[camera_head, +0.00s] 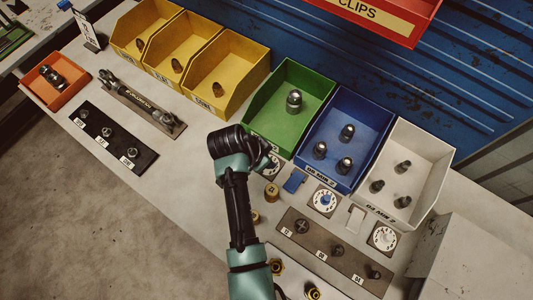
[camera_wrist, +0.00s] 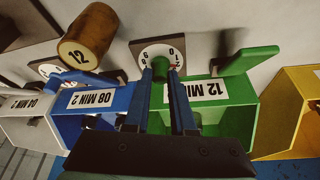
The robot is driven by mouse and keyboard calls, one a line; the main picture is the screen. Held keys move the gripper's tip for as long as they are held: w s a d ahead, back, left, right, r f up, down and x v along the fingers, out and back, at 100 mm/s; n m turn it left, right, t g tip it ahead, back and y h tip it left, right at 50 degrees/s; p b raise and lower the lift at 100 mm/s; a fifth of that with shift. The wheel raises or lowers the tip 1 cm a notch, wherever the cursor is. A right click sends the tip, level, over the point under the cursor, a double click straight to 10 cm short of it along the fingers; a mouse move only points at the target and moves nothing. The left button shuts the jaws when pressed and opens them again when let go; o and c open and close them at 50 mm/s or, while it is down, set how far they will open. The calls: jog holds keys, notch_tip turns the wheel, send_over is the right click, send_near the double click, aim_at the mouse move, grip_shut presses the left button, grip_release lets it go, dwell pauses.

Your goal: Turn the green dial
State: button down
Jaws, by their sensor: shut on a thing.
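The green dial (camera_wrist: 162,68) shows in the wrist view as a small green knob on a white numbered plate with a red mark, in front of the green bin (camera_wrist: 208,92). My gripper (camera_wrist: 162,80) has its two blue fingers on either side of the knob, shut on it. In the head view my gripper (camera_head: 264,158) is at the front of the green bin (camera_head: 270,117). There it hides the knob, and only part of the white dial plate (camera_head: 272,171) shows.
A green paddle (camera_wrist: 248,60) stands close beside the dial. A brass cylinder marked 12 (camera_wrist: 88,36) is on the other side, near the blue paddle (camera_head: 293,182). The blue dial (camera_head: 325,200) and white-bin dial (camera_head: 383,238) lie to the right in the head view.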

jog(key=n+y+p, duration=0.1)
jog(key=n, duration=0.2)
jog(key=n+t+y+p, duration=0.1)
jog(key=n+p, duration=0.1)
jog(key=shift+d+r+n, duration=0.1)
jog(key=shift+n, duration=0.3)
dwell(0.4)
jog(key=c, duration=0.8)
grip_release()
jog(key=shift+o, duration=0.2)
jog(key=shift+s, duration=0.1)
jog(key=v, duration=1.3)
jog(key=shift+b, duration=0.45)
jog(key=shift+s+d, duration=0.1)
